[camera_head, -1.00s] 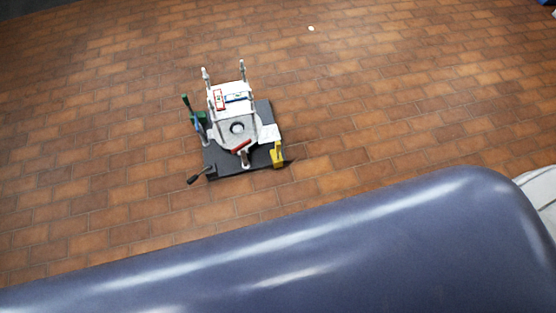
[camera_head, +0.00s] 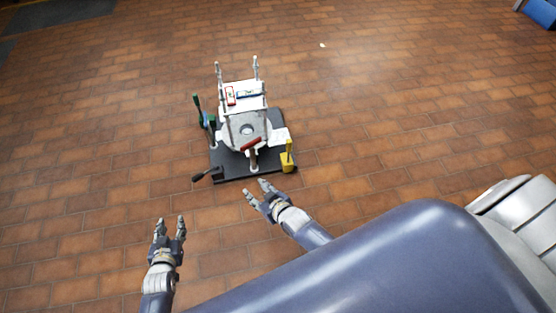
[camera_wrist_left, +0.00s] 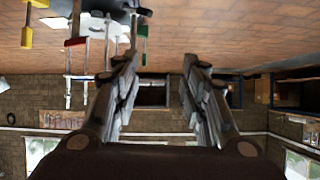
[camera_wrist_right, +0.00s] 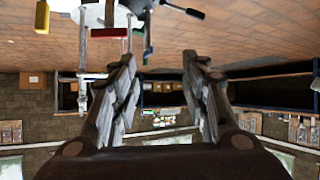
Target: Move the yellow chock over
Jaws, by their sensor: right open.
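The yellow chock (camera_head: 288,161) stands upright at the near right corner of the dark base plate (camera_head: 232,173) in the head view. It also shows at the upper left in the left wrist view (camera_wrist_left: 27,37) and the right wrist view (camera_wrist_right: 42,17). My right gripper (camera_head: 255,188) is open and empty, just in front of the plate's near edge and apart from the chock. My left gripper (camera_head: 170,224) is open and empty, farther left and nearer to me, well apart from the plate.
On the plate stand a grey round flange (camera_head: 242,133) with upright rods, a red handle (camera_head: 251,144), a green-handled lever (camera_head: 197,103) and a black-handled lever (camera_head: 205,175) jutting out left. A white panel (camera_head: 243,96) sits behind. The brick-tiled floor around is clear.

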